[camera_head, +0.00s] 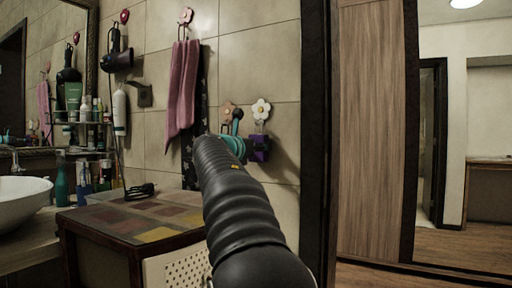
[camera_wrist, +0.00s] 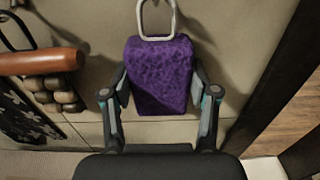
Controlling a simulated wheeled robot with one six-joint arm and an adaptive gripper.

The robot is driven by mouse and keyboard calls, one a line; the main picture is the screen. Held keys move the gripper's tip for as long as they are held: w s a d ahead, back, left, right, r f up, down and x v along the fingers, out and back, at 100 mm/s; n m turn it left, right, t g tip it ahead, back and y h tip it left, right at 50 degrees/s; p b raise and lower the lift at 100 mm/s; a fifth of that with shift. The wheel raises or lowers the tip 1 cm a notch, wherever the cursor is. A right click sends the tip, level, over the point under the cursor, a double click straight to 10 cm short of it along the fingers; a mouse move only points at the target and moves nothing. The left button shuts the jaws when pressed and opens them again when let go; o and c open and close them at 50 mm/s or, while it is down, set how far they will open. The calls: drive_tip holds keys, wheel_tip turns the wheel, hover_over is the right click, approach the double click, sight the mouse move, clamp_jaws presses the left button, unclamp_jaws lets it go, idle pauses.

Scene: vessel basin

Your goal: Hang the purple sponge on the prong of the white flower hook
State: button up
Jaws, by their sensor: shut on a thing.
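The purple sponge (camera_head: 262,149) is at the tile wall, below the white flower hook (camera_head: 261,108). In the wrist view the sponge (camera_wrist: 160,75) is upright between the two fingers of my gripper (camera_wrist: 160,97), which is shut on it from both sides. A pale loop (camera_wrist: 142,18) stands up from the sponge's top edge and runs out of the picture. The hook's flower is not in the wrist view, and I cannot tell whether the loop is around the prong. In the camera_head view my arm hides most of my gripper.
A brownish flower hook (camera_head: 228,109) is just left of the white one. A brown cylinder (camera_wrist: 40,60) and beads (camera_wrist: 55,95) are left of my gripper. A pink towel (camera_head: 183,90) hangs farther left. A low cabinet (camera_head: 130,222) stands below; a dark door frame (camera_head: 315,140) is right.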

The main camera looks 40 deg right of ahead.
drive_tip(key=o, duration=1)
drive_tip(key=v, duration=1.2)
